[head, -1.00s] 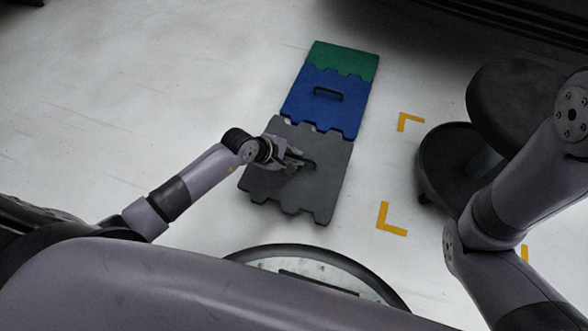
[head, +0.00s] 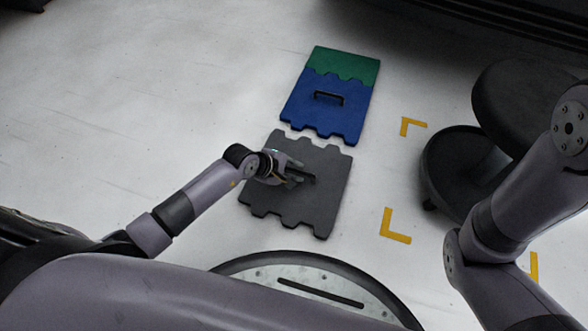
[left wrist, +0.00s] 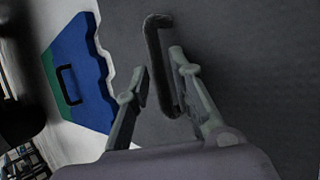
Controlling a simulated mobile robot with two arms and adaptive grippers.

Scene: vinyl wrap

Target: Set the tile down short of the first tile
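The grey foam tile (head: 312,210), with interlocking edges and a dark handle, lies flat and level at or near the floor; I cannot tell whether it touches. A strip of white floor shows between it and the blue tile (head: 308,116). The blue tile has a black handle and also shows in the left wrist view (left wrist: 82,50). My left gripper (head: 296,178) is over the grey tile. In the left wrist view its two fingers (left wrist: 160,62) flank the grey tile's handle (left wrist: 157,55) closely. My right gripper is out of view.
A green tile (head: 345,63) adjoins the blue tile's far edge. Yellow corner marks (head: 395,228) lie on the floor to the right. A dark round-based object (head: 460,170) stands beyond them. Open white floor lies left of the tiles.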

